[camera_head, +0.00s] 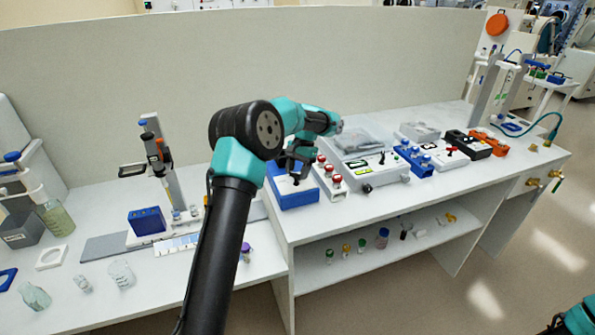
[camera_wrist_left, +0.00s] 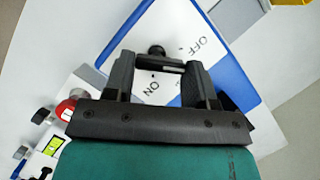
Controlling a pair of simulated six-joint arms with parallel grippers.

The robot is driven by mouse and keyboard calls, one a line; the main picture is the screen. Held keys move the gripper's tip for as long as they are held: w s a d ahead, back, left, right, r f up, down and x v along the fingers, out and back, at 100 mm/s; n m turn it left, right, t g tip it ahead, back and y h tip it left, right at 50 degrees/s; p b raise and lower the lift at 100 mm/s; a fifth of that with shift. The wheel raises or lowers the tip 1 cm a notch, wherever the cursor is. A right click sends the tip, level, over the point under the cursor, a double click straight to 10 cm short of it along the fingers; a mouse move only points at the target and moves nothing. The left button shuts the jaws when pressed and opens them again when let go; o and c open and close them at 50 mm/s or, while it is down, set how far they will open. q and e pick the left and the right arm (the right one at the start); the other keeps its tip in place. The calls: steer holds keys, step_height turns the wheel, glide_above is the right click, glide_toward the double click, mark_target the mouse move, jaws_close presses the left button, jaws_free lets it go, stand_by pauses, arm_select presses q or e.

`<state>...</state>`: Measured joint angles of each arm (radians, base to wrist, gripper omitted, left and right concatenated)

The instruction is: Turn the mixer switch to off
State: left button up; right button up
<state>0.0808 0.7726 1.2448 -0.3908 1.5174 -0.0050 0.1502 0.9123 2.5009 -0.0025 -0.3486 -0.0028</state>
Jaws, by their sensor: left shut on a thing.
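The mixer is a blue box with a white top (camera_head: 296,197) near the left end of the raised bench in the head view. In the left wrist view, its white top (camera_wrist_left: 187,38) carries the words OFF at the upper right and ON at the lower middle. My left gripper (camera_wrist_left: 160,68) is over this top, shut on the black switch (camera_wrist_left: 157,50), whose round knob shows just past the fingertips. The fingers hide part of the switch, so I cannot tell which setting it has. In the head view my left gripper (camera_head: 297,170) is partly dark against the box.
Red-knobbed valves (camera_head: 333,180) stand close to the right of the mixer. A grey control box (camera_head: 375,172) and a blue block (camera_head: 414,160) follow further right. A pipette stand (camera_head: 160,160) and glass vessels (camera_head: 121,272) are on the lower bench at left.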

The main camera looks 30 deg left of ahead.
arm_select(q)
steer(key=n, duration=0.2)
steer(key=n+h, duration=0.1)
steer(key=n, duration=0.1)
steer(key=shift+a+h, duration=0.15)
steer(key=shift+h, duration=0.15)
steer(key=o, duration=0.9)
steer(key=shift+o, duration=0.2)
